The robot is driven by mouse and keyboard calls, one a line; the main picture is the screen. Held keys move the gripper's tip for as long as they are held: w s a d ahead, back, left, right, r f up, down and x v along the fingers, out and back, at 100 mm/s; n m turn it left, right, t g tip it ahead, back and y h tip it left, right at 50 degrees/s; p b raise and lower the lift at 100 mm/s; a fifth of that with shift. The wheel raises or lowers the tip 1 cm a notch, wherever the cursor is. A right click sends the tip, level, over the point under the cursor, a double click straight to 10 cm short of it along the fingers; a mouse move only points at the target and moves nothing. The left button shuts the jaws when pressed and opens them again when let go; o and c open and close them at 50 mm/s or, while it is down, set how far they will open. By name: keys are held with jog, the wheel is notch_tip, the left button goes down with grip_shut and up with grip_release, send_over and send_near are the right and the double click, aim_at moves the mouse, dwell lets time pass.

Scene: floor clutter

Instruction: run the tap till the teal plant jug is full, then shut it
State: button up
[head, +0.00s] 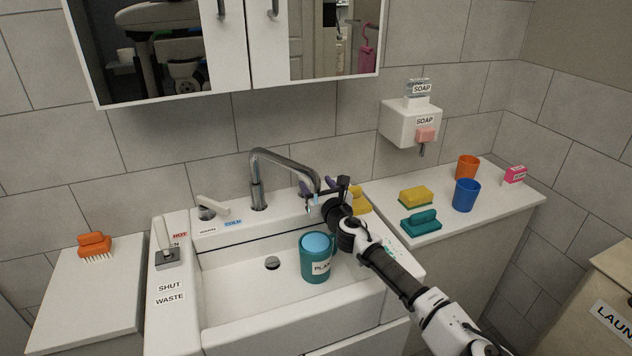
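The teal plant jug (315,267) stands upright in the white basin, its label partly readable as "PLAN". A light blue surface, apparently water, shows close below its rim. The curved chrome tap (257,190) has its spout end above the jug. The white tap lever (214,206) points right, towards the "COLD" label. My gripper (316,204) is beside the spout end, above the jug; its fingers are too small and dark to read. Whether it touches the spout is unclear.
The sink (230,300) has a dark drain (272,263) left of the jug. A waste lever (168,256) is on its left rim. An orange brush (94,244) lies left.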

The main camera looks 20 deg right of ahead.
jog(key=shift+w, duration=0.5)
